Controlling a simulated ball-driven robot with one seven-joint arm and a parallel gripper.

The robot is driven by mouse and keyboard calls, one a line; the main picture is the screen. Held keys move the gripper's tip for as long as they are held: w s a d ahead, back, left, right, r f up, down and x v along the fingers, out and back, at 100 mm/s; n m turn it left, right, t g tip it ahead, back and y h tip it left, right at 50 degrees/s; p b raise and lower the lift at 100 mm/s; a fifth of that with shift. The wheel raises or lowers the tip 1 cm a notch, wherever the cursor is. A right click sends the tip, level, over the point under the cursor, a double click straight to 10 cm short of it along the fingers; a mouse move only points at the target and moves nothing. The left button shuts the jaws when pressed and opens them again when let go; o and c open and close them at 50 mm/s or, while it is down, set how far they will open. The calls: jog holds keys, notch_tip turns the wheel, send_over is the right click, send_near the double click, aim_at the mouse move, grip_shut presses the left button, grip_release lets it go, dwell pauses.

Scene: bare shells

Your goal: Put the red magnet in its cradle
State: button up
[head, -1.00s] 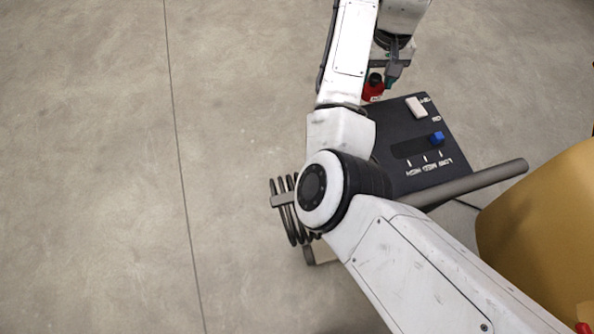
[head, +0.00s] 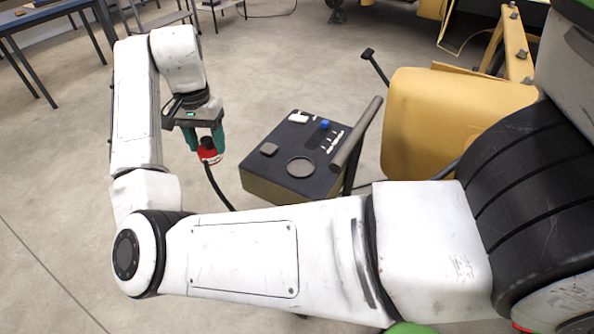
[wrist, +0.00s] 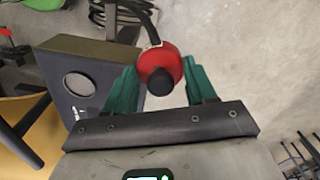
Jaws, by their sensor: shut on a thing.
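The red magnet (head: 209,154) is a round red piece with a black knob and a dark cable hanging from it. My gripper (head: 205,138) is shut on it, pointing down, and holds it in the air to the left of the dark console. In the wrist view the magnet (wrist: 164,57) sits between the two green fingers (wrist: 161,84), black knob toward the camera. A round, rimmed recess (head: 300,167) on the console top looks like the cradle. It is empty and also shows in the wrist view (wrist: 79,84), left of the magnet. The magnet is clear of it.
A yellow housing (head: 430,130) stands beyond. Floor left of the console is open.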

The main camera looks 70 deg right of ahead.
jog(key=s+d+r+m, duration=0.1)
jog(key=s+d+m, duration=0.4)
jog(key=s+m, duration=0.3)
jog(key=s+d+r+m, duration=0.1)
jog(key=s+d+m, duration=0.4)
jog(key=s, duration=0.5)
jog(key=shift+m, duration=0.4)
jog(key=f, duration=0.2)
jog(key=s+f+b, duration=0.1)
jog(key=f, duration=0.2)
jog(key=shift+f, duration=0.25)
jog(key=shift+f+b, duration=0.3)
jog(key=shift+f, duration=1.75)
jog(key=shift+f, duration=0.15)
jog(key=o, duration=1.3)
notch_tip(320, 180, up, 12)
jog(key=shift+r+p, duration=0.15)
jog(key=shift+p, duration=0.25)
